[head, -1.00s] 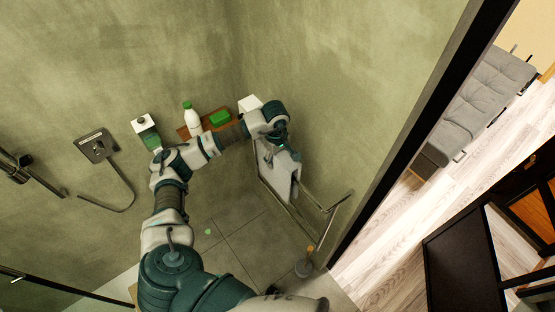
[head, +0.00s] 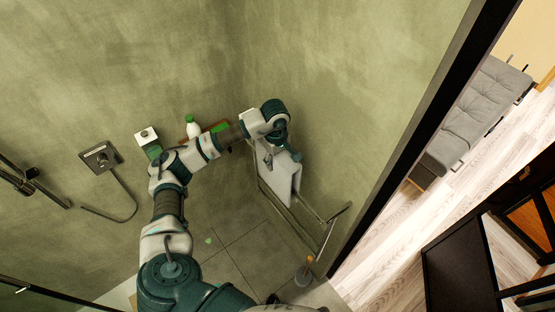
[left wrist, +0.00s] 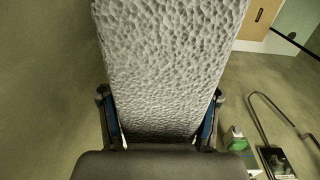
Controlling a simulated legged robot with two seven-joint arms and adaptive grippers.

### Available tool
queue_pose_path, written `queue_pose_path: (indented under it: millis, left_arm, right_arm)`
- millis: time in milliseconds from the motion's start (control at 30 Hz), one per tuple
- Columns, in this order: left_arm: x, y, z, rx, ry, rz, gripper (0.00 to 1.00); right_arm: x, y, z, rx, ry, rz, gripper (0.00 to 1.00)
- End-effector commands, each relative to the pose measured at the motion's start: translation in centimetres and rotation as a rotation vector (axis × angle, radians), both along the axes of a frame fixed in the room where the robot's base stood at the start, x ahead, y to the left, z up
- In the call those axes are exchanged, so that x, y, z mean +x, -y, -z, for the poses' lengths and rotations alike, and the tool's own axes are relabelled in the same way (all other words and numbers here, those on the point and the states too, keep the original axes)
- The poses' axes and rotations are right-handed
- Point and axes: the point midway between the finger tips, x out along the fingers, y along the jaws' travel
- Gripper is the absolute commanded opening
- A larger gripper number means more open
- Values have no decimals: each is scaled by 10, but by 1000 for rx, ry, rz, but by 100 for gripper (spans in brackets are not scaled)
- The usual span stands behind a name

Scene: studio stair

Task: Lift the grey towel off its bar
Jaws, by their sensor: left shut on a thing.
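The grey towel (head: 284,180) hangs as a pale, flat panel beside the chrome rack with its bar (head: 323,236), at the right-hand wall in the head view. In the left wrist view the dimpled towel (left wrist: 170,60) fills the middle, between the two fingers. My left gripper (left wrist: 159,110) is shut on it. In the head view the left gripper (head: 280,150) is at the towel's upper part, partly hidden by my wrist. I cannot tell whether the towel still touches the bar. My right gripper is not in view.
A brown shelf (head: 183,140) with a white bottle (head: 193,125) and a green item (head: 221,127) sits behind my forearm. A shower control (head: 100,157) with a hose is on the left wall. A wooden-handled item (head: 303,273) stands near the rack. The tiled floor (head: 235,255) has free room.

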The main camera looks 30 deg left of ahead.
Motion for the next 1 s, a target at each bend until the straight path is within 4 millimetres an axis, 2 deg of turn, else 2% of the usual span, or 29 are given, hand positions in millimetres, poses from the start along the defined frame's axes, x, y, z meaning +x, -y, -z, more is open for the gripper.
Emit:
queue_pose_path:
  millis: [167, 1000]
  left_arm:
    - [1, 0, -11, -1, 2, 0, 16]
    - [1, 0, -95, -1, 3, 0, 16]
  right_arm:
    - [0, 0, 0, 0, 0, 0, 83]
    - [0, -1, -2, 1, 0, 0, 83]
